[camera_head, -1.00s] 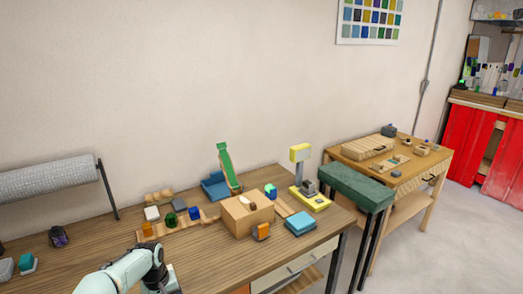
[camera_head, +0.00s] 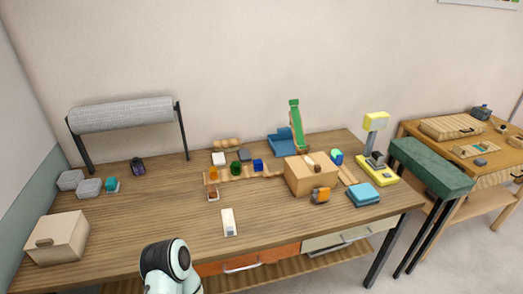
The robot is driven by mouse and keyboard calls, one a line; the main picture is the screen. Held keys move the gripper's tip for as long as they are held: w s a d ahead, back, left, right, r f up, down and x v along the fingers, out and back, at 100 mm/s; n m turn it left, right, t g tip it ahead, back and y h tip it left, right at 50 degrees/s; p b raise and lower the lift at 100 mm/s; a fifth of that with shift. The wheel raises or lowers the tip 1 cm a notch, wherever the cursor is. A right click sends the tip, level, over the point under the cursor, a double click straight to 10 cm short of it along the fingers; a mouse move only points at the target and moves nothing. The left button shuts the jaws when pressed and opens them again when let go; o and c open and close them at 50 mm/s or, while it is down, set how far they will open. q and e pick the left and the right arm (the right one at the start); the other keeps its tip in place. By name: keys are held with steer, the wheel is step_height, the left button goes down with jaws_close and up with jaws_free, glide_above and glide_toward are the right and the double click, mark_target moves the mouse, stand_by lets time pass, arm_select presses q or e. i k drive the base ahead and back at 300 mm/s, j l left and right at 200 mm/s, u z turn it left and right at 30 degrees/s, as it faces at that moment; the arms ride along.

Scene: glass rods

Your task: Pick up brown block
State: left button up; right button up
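A small brown block (camera_head: 213,194) with a paler edge sits on the wooden table (camera_head: 130,220), in front of the row of coloured blocks. Another small brown piece (camera_head: 318,168) lies on top of the light-brown box (camera_head: 308,182) at the right. I cannot tell for certain which of these is the brown block. One of my arm links shows at the bottom edge, well in front of both pieces. Neither of my grippers is in view.
Orange, green and blue blocks (camera_head: 258,166) stand on a wooden strip. A white piece (camera_head: 228,222) lies at the front middle. A tan box (camera_head: 60,238) is at the left, a yellow device (camera_head: 378,170) at the right. The left-middle tabletop is clear.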

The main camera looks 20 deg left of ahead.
mark_target(212, 193)
steer(key=u, duration=1)
